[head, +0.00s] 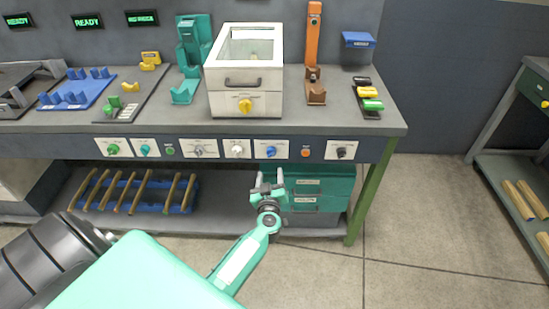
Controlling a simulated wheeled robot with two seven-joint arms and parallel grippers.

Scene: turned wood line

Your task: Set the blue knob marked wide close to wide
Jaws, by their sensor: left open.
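The blue knob (271,152) sits on a white plate on the bench's front panel, right of the white knob (237,150). Its lettering and pointer direction are too small to read. My left gripper (267,178) is open and empty, just below the panel and a little under the blue knob, apart from it. Its fingers point up toward the panel. My right gripper is not in view.
Other knobs and buttons line the panel, including a green knob (113,149) and a black knob (342,152). A white box with a window (244,75) stands on the bench. Teal drawers (322,185) stand below. Floor at right is clear.

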